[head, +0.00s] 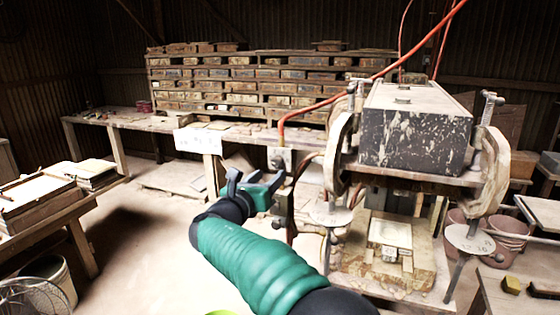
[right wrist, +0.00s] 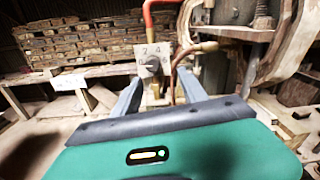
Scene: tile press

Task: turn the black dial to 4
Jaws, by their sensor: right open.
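The black dial (right wrist: 152,64) sits on a pale square plate with dark figures, of which a 2 at upper left and a 4 at upper right read best. I cannot tell which figure the dial points at. In the head view the dial (head: 277,161) is small, on the plate left of the press. My right gripper (head: 256,178) is open and empty just in front of and below the plate. In the right wrist view its two fingers (right wrist: 158,84) stand on either side below the dial, apart from it as far as I can see. My left gripper is not in view.
The tile press (head: 415,125), with a dark block on top, stands close to the right of the dial. A red hose (head: 340,97) runs up from the plate. A rack of tiles (head: 250,85) lines the back, and a bench (head: 50,205) stands at left.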

